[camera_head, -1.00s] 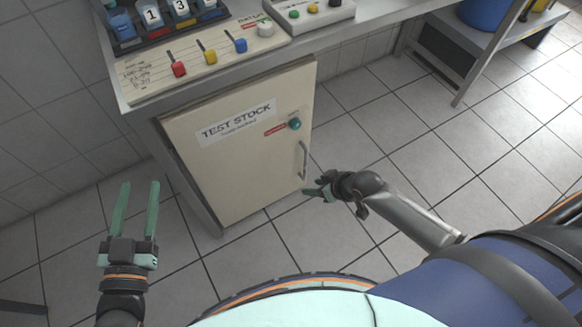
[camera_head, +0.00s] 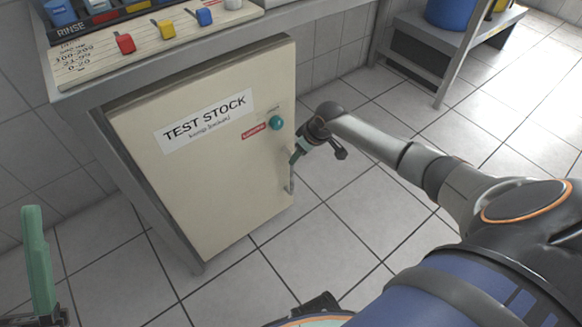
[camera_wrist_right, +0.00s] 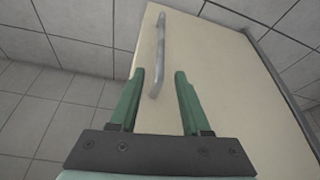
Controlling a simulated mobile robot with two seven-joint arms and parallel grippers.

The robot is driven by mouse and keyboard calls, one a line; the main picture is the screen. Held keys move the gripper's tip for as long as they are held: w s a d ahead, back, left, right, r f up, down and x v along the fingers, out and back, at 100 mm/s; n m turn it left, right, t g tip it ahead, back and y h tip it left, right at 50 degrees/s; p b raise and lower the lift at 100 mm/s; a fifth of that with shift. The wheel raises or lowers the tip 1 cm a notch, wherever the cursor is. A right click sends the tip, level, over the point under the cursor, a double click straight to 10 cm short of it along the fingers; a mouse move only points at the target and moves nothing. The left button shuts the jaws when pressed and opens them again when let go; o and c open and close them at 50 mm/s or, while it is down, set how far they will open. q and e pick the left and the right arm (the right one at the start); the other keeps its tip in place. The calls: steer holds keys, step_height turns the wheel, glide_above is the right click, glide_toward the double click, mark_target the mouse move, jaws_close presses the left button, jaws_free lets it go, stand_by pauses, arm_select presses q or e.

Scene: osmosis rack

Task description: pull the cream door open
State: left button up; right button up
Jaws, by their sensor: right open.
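The cream door (camera_head: 215,175) of the cabinet under the bench bears a "TEST STOCK" label and a round teal knob (camera_head: 276,123). It looks shut in the head view. Its metal bar handle (camera_head: 289,182) is near the right edge, and my right gripper (camera_head: 294,158) is beside its upper part. In the right wrist view the door (camera_wrist_right: 215,75) fills the right half. The handle (camera_wrist_right: 159,55) has its near end between the open green fingers of my right gripper (camera_wrist_right: 158,82); I see no grip on it. My left gripper (camera_head: 38,255) is partly cut off at the lower left, with one green finger visible.
The bench (camera_head: 80,95) above the door carries a panel with red, yellow and blue switches (camera_head: 165,29). A metal shelf (camera_head: 410,50) with a blue tub (camera_head: 452,14) stands at the upper right. Tiled floor (camera_head: 340,215) lies clear right of the door.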

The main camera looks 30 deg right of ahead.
arm_select(q)
steer(key=f+b, duration=0.2)
steer(key=f, duration=0.1)
steer(key=f+b, duration=0.1)
steer(key=f, duration=0.1)
steer(key=shift+w+d+b, duration=0.1)
steer(key=shift+d+b, duration=0.15)
steer(key=shift+b, duration=0.05)
arm_select(e)
steer(key=x, duration=0.7)
steer(key=shift+f, duration=0.15)
steer(key=shift+w, duration=0.1)
steer(key=shift+c, duration=0.4)
jaws_close()
